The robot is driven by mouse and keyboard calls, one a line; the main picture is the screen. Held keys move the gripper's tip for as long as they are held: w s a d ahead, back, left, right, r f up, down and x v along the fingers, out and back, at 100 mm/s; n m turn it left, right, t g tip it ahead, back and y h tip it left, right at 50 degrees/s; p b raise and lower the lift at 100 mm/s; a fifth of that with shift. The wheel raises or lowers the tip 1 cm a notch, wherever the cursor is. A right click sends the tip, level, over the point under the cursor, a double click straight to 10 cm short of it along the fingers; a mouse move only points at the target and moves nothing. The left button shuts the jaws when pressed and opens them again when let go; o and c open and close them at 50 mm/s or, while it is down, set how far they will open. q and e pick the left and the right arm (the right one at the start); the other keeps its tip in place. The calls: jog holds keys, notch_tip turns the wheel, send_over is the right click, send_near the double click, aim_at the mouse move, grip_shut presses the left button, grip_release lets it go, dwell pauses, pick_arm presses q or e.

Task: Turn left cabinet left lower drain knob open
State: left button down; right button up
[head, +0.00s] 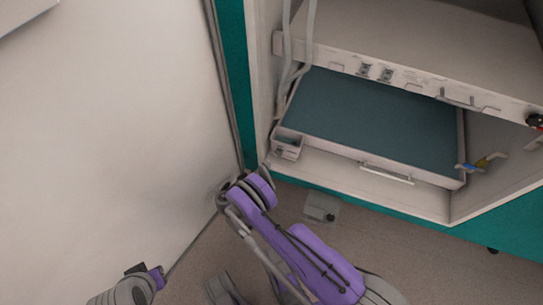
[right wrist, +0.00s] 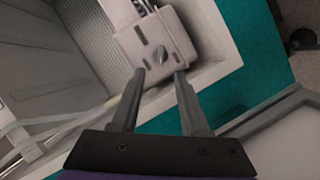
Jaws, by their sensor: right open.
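The drain box (head: 287,146) is a small pale box at the front left corner of the lower tray in the cabinet. In the right wrist view the drain box (right wrist: 130,42) has dark slots and a small grey knob (right wrist: 161,55) on its face, with its grip slanted. My right gripper (right wrist: 160,74) is open, its two fingertips close to the box face, one to each side below the knob. I cannot tell whether they touch the box. Nothing is between the fingers. Only part of my left arm shows at the bottom left of the head view; its jaw state is unclear.
The lower tray (head: 370,178) has a front handle, with an upper shelf (head: 420,55) above it. Blue and yellow valve handles (head: 480,162) sit at its right. A white door or panel (head: 110,130) stands at the left. A small grey box (head: 321,208) is on the floor in front.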

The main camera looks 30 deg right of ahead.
aim_at(279, 153)
jog(key=b+x, duration=0.1)
jog(key=x, duration=0.7)
jog(key=shift+w+d+f+b, duration=0.1)
jog(key=shift+w+d+b, duration=0.05)
jog(key=shift+d+b, duration=0.2)
grip_shut()
